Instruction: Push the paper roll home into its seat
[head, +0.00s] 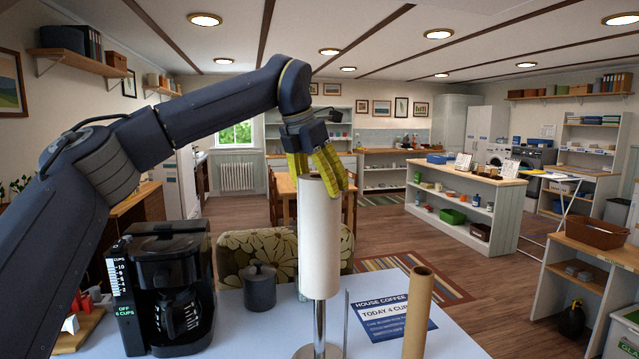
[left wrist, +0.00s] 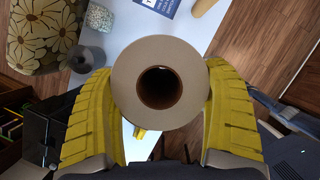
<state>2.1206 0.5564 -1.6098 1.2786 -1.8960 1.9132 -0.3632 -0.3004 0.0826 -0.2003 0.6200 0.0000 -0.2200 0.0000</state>
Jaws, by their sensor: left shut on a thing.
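The white paper roll (head: 319,240) stands nearly upright above the table. My left gripper (head: 318,175) is shut on its upper end, with one yellow finger on each side. In the left wrist view the roll's end (left wrist: 128,82) lies between both fingers, its core dark. A shiny metal post (head: 319,325) runs from the holder's base (head: 318,352) up to the roll's lower end. The post's top is hidden, apparently inside the roll. A clear gap separates roll and base. A thin side rod (head: 346,322) stands right of the post. My right gripper is not seen.
A bare cardboard tube (head: 417,315) stands close on the right. A House Coffee sign (head: 392,317) lies behind it. A dark lidded jar (head: 260,288) and a coffee maker (head: 165,290) stand to the left. White tabletop (head: 460,340) is clear at right.

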